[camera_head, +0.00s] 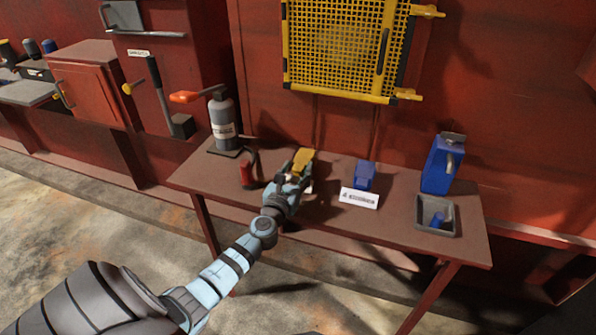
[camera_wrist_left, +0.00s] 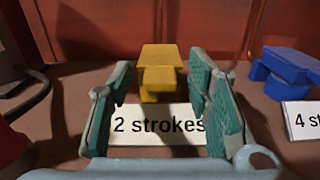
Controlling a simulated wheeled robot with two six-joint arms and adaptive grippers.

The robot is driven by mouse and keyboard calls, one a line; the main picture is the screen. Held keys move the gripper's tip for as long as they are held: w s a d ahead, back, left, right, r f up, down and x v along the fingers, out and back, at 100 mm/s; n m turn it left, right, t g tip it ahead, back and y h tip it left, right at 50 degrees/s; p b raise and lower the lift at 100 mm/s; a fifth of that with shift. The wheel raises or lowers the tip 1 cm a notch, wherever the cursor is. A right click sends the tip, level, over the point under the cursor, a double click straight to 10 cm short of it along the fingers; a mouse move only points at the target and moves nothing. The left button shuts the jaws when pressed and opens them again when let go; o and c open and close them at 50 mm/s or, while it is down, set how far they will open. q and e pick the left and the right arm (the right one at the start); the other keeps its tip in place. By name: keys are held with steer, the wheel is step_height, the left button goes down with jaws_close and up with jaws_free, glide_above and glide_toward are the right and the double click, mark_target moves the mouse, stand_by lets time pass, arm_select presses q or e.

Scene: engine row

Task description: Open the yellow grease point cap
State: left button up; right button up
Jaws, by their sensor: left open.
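The yellow grease point (camera_head: 304,158) stands on the brown table in the head view. In the left wrist view the yellow grease point (camera_wrist_left: 161,57) is a block with a smaller yellow block, seemingly its cap (camera_wrist_left: 163,80), on its near side. The cap appears closed. My left gripper (camera_head: 293,177) is open just in front of it, and its green-padded fingers (camera_wrist_left: 160,88) stand to the left and right of the view's middle with the cap between or just beyond them. I cannot tell whether they touch. A white "2 strokes" label (camera_wrist_left: 158,125) lies between the fingers.
A blue grease point (camera_head: 365,174) with a white label (camera_head: 359,198) stands to the right. Further right are a blue can (camera_head: 442,163) and a grey tray (camera_head: 421,221). A grey grease pump (camera_head: 223,122) with an orange-tipped lever stands left. A yellow mesh guard (camera_head: 345,45) hangs behind.

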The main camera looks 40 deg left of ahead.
arm_select(q)
steer(key=shift+w+a, duration=0.2)
steer(key=shift+w, duration=0.35)
steer(key=shift+c, duration=0.4)
jaws_close()
